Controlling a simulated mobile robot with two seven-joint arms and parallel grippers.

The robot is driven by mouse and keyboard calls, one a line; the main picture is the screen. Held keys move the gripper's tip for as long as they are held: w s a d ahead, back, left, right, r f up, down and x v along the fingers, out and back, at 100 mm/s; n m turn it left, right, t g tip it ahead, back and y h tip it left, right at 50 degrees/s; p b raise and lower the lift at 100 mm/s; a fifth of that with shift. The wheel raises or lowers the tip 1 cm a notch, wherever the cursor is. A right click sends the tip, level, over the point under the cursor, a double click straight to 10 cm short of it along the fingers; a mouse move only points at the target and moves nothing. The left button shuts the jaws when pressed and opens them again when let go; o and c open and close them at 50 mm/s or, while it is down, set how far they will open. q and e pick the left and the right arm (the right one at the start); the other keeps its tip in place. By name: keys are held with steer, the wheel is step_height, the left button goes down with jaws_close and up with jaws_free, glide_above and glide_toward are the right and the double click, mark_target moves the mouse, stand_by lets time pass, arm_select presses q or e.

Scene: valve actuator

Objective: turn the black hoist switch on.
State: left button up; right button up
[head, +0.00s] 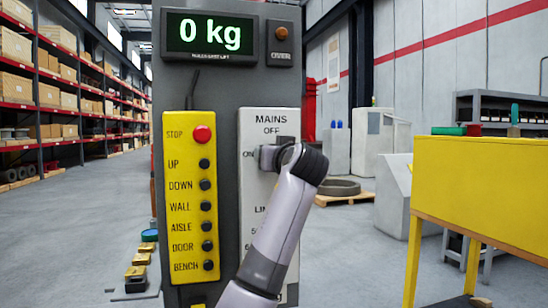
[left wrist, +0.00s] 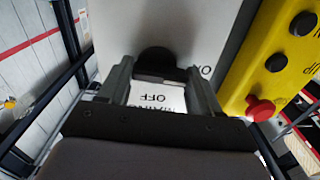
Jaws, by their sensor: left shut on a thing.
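The white mains panel (head: 255,125) has MAINS and OFF printed at its top and a partly hidden ON label at its left. My left gripper (head: 268,158) is at this panel, just below the OFF label. In the left wrist view, the black switch (left wrist: 155,62) sits between the two fingertips of my left gripper (left wrist: 160,85), which is shut on it. OFF reads upside down between the fingers there. In the head view the gripper and wrist cover most of the switch, so its exact angle is hard to tell. My right gripper is not in view.
A yellow button box (head: 190,200) with a red stop button (head: 202,134) hangs just left of the panel. A display (head: 210,37) above reads 0 kg. A yellow table (head: 490,190) stands at the right. Shelves (head: 70,90) line the left; open floor lies between.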

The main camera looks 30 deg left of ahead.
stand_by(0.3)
arm_select(q)
steer(key=o, duration=1.1)
steer(key=shift+c, duration=0.2)
steer(key=b+v, duration=0.1)
steer(key=v, duration=0.6)
steer(key=shift+s, duration=0.1)
